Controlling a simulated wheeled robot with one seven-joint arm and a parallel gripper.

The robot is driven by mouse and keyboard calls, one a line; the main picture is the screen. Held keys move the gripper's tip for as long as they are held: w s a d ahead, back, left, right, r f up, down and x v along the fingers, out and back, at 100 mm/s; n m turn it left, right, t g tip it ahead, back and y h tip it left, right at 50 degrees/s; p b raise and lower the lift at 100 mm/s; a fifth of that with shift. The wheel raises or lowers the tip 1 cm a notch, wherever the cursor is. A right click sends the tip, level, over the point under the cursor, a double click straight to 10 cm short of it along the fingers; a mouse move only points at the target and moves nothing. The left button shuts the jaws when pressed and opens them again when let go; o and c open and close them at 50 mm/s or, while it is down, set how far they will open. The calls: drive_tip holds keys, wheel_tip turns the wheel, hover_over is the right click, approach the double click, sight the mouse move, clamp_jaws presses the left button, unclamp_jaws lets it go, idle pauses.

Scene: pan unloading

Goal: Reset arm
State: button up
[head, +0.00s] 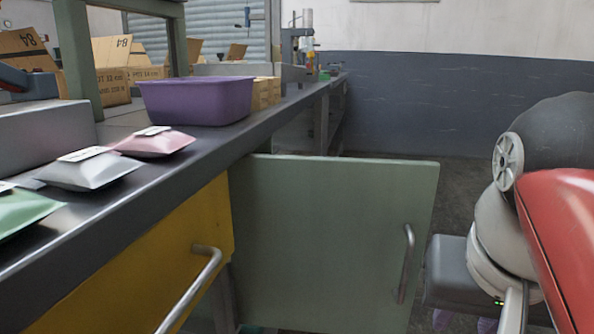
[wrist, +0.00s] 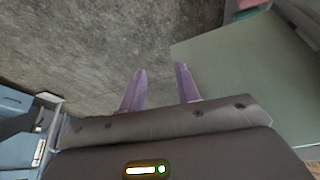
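My gripper (wrist: 159,84) shows in the wrist view with its two purple fingers apart and nothing between them. The fingers point over bare grey floor. The open green cabinet door (head: 330,240) stands out from the bench in the head view, with a metal handle (head: 407,263) near its free edge. The door's panel also shows in the wrist view (wrist: 245,80), just right of the fingers and apart from them. In the head view my arm is at the right, beyond the door's free edge, and my gripper is mostly hidden low down.
A dark bench top (head: 185,157) runs along the left. It bears a purple bin (head: 195,103), a pink packet (head: 155,144), a grey packet (head: 90,172), a green packet (head: 22,210) and cardboard boxes. A yellow front (head: 150,265) lies below. Floor (head: 465,185) is clear behind the door.

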drive_tip(key=w+a+f+n+t+y+p, duration=0.1)
drive_tip(key=w+a+f+n+p, duration=0.1)
drive_tip(key=f+p, duration=0.6)
drive_tip(key=shift+w+f+n+p, duration=0.4)
drive_tip(key=shift+w+f+n, duration=0.3)
drive_tip(key=shift+w, duration=0.45)
